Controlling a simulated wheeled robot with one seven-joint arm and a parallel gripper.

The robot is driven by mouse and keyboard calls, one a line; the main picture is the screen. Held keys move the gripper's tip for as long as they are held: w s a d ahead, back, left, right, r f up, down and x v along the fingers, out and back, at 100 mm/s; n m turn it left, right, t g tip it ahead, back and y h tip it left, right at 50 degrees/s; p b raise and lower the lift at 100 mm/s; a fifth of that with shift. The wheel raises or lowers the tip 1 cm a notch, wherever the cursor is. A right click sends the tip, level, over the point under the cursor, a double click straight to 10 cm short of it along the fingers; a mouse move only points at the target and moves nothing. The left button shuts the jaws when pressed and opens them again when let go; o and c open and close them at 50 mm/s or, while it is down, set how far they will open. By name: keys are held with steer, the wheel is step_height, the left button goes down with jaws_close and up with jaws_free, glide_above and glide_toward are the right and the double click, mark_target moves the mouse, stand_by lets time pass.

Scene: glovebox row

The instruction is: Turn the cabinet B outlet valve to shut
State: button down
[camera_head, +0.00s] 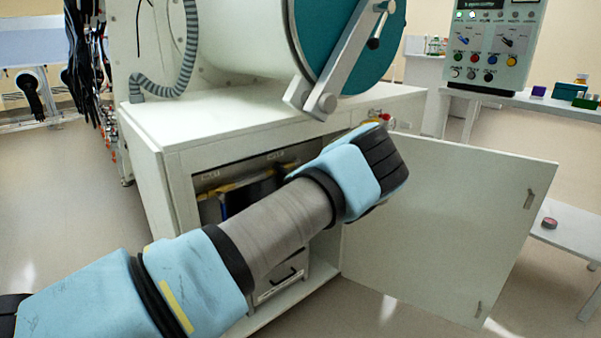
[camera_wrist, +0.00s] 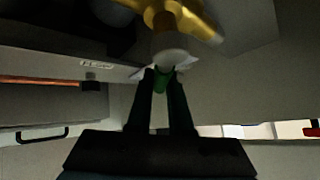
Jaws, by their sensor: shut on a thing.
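In the wrist view a brass valve body (camera_wrist: 178,14) is at the top, with a pale rounded part below it. My gripper (camera_wrist: 162,74) is shut on a small green handle (camera_wrist: 161,82) just below the brass body. Most of the handle is hidden between the dark fingers. I cannot tell the valve's exact turn position. In the head view my forearm and wrist reach across the open cabinet (camera_head: 150,145), and they hide the fingers and the handle. I cannot read which cabinet letter this is.
The cabinet's white door (camera_head: 450,220) stands open to the right of my wrist. A teal round port door (camera_head: 345,45) with a metal arm is above. A drawer (camera_head: 283,280) is low inside the cabinet. A control panel (camera_head: 492,45) stands at the back right.

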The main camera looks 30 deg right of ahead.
steer(key=shift+s+a+f+m+g+y+p, duration=0.15)
steer(key=shift+a+f+m+g+y+p, duration=0.4)
steer(key=shift+p, duration=0.9)
steer(key=shift+s+a+m+g+y+p, duration=0.15)
steer(key=shift+a+m+y+p, duration=0.45)
steer(key=shift+a+y+p, duration=0.6)
steer(key=shift+s+a+f+m+g+y+p, duration=0.25)
steer(key=shift+a+m+y+p, duration=0.3)
steer(key=shift+y+p, duration=0.85)
steer(key=shift+f+h+p, duration=0.1)
steer(key=shift+h+p, duration=0.15)
steer(key=shift+p, duration=0.05)
steer(key=c, duration=0.8)
jaws_free()
steer(key=shift+c, duration=0.2)
